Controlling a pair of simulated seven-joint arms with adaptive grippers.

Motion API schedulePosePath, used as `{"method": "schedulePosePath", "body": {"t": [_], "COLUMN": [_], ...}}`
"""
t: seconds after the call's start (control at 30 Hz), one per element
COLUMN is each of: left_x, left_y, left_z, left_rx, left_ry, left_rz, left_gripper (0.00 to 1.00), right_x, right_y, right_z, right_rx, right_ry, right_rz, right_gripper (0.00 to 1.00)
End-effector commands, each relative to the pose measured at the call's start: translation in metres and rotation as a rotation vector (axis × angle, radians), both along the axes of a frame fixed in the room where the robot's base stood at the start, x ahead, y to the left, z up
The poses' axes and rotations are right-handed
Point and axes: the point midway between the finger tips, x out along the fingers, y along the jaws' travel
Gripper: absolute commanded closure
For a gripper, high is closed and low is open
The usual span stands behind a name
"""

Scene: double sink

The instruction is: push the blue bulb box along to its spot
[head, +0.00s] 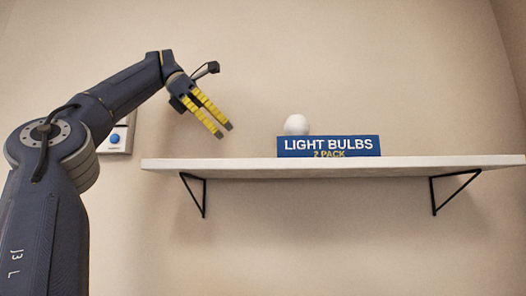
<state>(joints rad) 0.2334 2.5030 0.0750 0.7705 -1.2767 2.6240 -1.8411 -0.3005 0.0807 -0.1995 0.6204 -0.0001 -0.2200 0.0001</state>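My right gripper is not in view. No marked spot for the box can be made out.
The shelf rests on two black brackets (204,196). Its top looks clear on both sides of the box. A pale wall panel with a blue round button (115,138) is partly behind my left arm. The sink is not in view.

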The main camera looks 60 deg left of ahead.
Motion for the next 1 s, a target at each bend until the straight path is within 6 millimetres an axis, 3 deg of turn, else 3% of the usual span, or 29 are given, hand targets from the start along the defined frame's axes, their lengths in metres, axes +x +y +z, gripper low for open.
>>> {"method": "schedulePosePath", "body": {"t": [0.73,1.0], "left_x": [0.047,0.071], "left_y": [-0.038,-0.055], "left_z": [-0.058,-0.056], "left_rx": [-0.003,-0.001], "left_ry": [-0.007,-0.008], "left_rz": [-0.002,0.002], "left_gripper": [1.00,1.00], "right_x": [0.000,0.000], "right_y": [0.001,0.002], "right_z": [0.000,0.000], "right_rx": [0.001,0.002], "right_ry": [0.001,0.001], "right_rz": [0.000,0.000], "right_gripper": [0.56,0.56]}}
